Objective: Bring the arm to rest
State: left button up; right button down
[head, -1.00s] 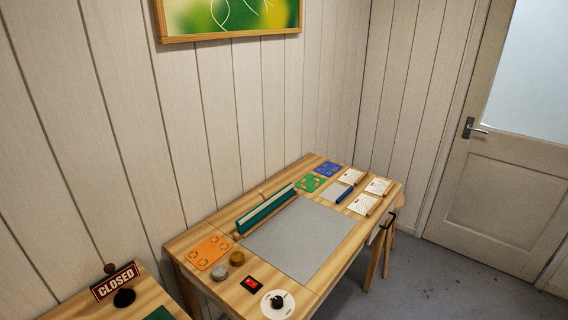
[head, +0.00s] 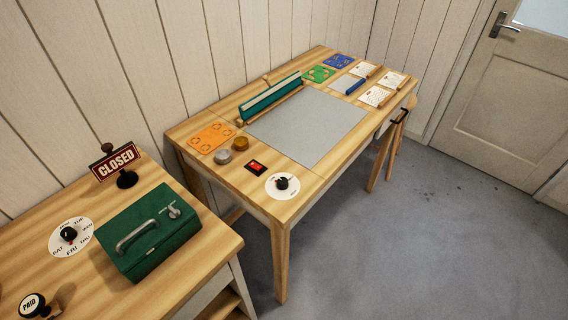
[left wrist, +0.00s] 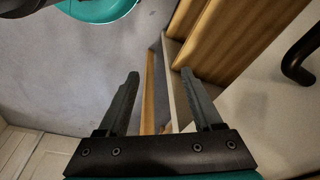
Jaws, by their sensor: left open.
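My left gripper (left wrist: 160,95) shows in the left wrist view, with its two dark fingers spread apart and nothing between them. Beyond the fingers are grey floor and wooden furniture edges. No arm or gripper of mine shows in the head view. My right gripper is in neither view.
A work table (head: 190,165) holds a grey mat (head: 310,125), cards and a green roller. A nearer table (head: 215,235) carries a green cash box (head: 150,235), a CLOSED sign (head: 115,162), a day dial (head: 70,237) and a PAID stamp (head: 32,305). Open floor (head: 400,240) lies at right.

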pick_arm(q)
jog(key=s+a+f+b, duration=0.1)
jog(key=s+f+b, duration=0.3)
jog(key=s+f, duration=0.3)
jog(key=s+a+f+g+b, duration=0.1)
jog(key=s+f+b, duration=0.4)
jog(key=f, duration=1.1)
jog(key=s, duration=0.3)
jog(key=shift+a, duration=0.35)
jog(key=shift+s+f, duration=0.1)
